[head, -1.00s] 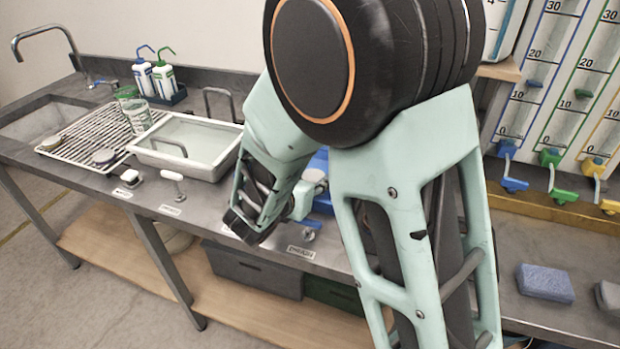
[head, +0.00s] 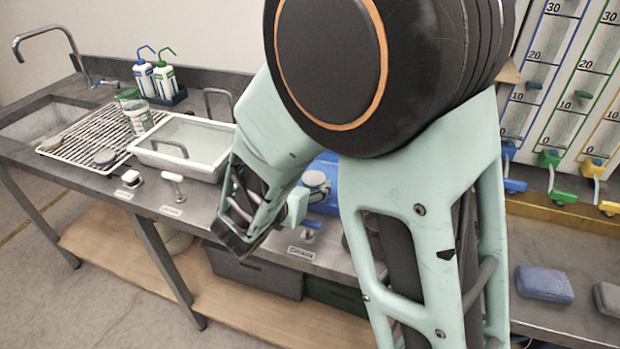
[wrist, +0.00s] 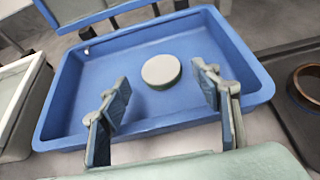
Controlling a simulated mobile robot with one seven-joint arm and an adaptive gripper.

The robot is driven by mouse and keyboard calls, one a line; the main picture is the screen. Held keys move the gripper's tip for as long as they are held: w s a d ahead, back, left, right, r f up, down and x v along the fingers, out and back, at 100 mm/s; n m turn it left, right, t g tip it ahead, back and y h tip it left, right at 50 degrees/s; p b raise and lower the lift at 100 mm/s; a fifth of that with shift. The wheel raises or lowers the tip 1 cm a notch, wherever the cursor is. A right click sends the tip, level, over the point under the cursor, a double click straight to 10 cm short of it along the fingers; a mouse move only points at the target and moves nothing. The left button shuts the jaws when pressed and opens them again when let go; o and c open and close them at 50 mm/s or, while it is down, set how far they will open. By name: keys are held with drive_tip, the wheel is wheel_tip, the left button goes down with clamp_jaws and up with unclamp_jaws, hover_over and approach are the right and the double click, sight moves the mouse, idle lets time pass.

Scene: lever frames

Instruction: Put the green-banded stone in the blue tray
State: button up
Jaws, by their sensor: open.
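The blue tray (wrist: 75,85) fills most of the wrist view. A round, pale grey stone (wrist: 161,71) lies inside it, near the middle of its floor. Its side looks slightly greenish, but I cannot make out a clear band. My gripper (wrist: 162,92) is open, with its two fingers apart at the near side of the tray and the stone beyond and between them, not touched. In the head view my arm hides much of the blue tray (head: 326,166), and the pale stone (head: 314,178) shows beside my gripper.
A white basin (head: 197,165) stands left of the blue tray. Two wash bottles stand behind. A blue sponge (head: 544,284) lies at the right. A dark ring (wrist: 306,85) is right of the tray.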

drive_tip(key=p+v, duration=0.1)
drive_tip(key=v, duration=0.8)
drive_tip(key=shift+w, duration=0.1)
